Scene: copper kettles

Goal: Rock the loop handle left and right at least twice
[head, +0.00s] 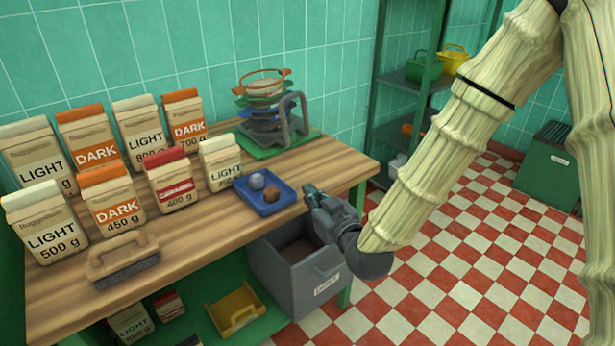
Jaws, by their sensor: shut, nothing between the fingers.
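A grey loop handle (283,124) stands upright at the back right of the wooden table. It is beside a stack of round sieves or pans (262,102), topped by a copper-coloured one with small side handles. Both are on a green base (262,152). My gripper (308,189) is shut and empty. It is at the table's right edge, nearer to me than the loop handle and clearly apart from it. The foot of the loop handle is partly hidden among the stacked parts.
A blue tray (244,204) with two small lumps lies just left of my gripper. Several labelled paper bags (108,206) and a handled brush (122,262) fill the table's left. A grey bin (275,277) stands below my gripper. Checkered floor (455,265) is open on the right.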

